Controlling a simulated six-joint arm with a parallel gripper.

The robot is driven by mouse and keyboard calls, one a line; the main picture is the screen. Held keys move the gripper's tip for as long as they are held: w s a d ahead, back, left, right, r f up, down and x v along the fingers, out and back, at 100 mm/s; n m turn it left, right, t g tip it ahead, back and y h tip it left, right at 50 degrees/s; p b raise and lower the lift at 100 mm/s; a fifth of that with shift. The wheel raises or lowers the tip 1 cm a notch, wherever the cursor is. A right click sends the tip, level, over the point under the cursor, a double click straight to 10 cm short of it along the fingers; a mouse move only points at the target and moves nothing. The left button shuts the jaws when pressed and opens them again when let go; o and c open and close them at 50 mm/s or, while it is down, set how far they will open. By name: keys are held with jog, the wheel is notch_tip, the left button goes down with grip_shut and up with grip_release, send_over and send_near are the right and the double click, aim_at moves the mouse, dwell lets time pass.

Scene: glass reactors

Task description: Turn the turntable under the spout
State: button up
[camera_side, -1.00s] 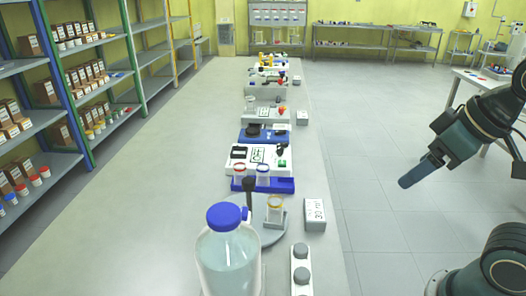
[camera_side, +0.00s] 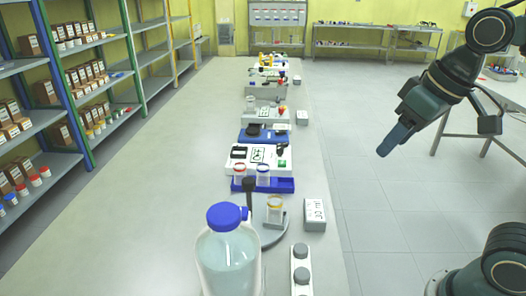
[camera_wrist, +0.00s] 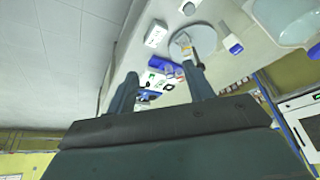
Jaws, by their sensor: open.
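The turntable is a grey disc (camera_side: 272,238) on the bench, partly hidden by the large bottle. A clear jar with a yellow-orange rim (camera_side: 275,212) stands on it. A dark upright part (camera_side: 249,192), possibly the spout, rises at its far left edge. My gripper (camera_side: 383,153) is in the air to the right of the bench, apart from the turntable. In the wrist view its two fingers (camera_wrist: 160,70) are spread with nothing gripped, and the turntable disc (camera_wrist: 177,50) shows beyond them.
A blue-capped bottle (camera_side: 229,262) stands in front of the turntable. A white box (camera_side: 314,214) and a strip with grey knobs (camera_side: 301,268) are on its right. A blue rack with two jars (camera_side: 276,186) is behind. The left bench top is clear.

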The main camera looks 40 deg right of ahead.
jog(key=w+a+r+g, duration=0.1)
jog(key=w+a+r, duration=0.1)
jog(key=w, duration=0.5)
jog(key=m+g, duration=0.1)
jog(key=g, duration=0.3)
send_over(248, 180)
notch_tip(248, 180, down, 6)
jog(key=shift+r, duration=0.1)
jog(key=shift+d, duration=0.1)
notch_tip(248, 180, down, 14)
jog(key=shift+r, duration=0.1)
jog(key=shift+m, duration=0.3)
grip_shut()
